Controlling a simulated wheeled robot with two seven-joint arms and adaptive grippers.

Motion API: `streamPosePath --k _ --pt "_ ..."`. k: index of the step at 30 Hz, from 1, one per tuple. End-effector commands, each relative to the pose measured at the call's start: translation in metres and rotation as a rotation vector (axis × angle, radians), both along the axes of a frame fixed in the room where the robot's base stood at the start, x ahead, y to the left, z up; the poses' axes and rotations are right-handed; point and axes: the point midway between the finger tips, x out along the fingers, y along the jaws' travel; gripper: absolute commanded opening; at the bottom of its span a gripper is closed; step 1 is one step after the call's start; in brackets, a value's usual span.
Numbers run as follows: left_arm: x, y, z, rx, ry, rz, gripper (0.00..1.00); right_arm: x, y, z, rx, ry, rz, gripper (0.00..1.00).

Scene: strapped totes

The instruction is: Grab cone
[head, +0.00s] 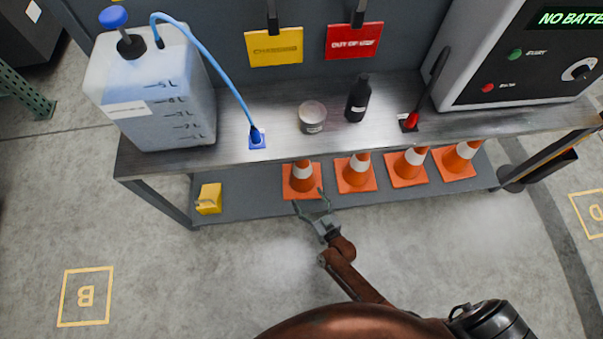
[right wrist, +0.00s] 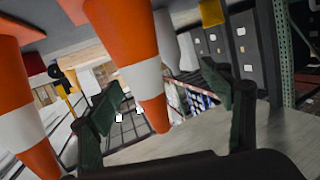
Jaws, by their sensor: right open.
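Several orange cones with white bands stand in a row on the lower shelf under the bench. The leftmost cone (head: 302,180) is in front of my right gripper (head: 310,201), whose open fingers overlap its base edge in the head view. In the right wrist view the picture is inverted: a cone (right wrist: 126,35) hangs from the top with its tip between the two open fingers of my right gripper (right wrist: 160,105). Another cone (right wrist: 18,100) shows at the left there. Contact cannot be told. The other cones (head: 356,175), (head: 406,168) and (head: 459,161) stand to the right. My left gripper is not in view.
The metal bench top (head: 180,162) overhangs the cones. The lower shelf (head: 250,205) also holds a yellow block (head: 209,199). On top stand a liquid tank (head: 150,95), a jar (head: 312,117), a dark bottle (head: 358,98) and a machine (head: 510,60). Floor in front is clear.

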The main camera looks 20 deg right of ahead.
Motion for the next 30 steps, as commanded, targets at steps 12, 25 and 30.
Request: streamPosePath --k 12,25,30 --pt "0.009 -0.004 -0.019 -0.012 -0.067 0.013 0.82 0.075 -0.029 0.021 -0.059 -0.193 -0.171 0.73" --pt "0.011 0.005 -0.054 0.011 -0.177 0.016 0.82 0.111 -0.032 0.013 -0.057 -0.189 -0.168 0.73" --pt "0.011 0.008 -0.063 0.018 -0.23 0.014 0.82 0.13 -0.034 0.016 -0.057 -0.191 -0.169 0.73"
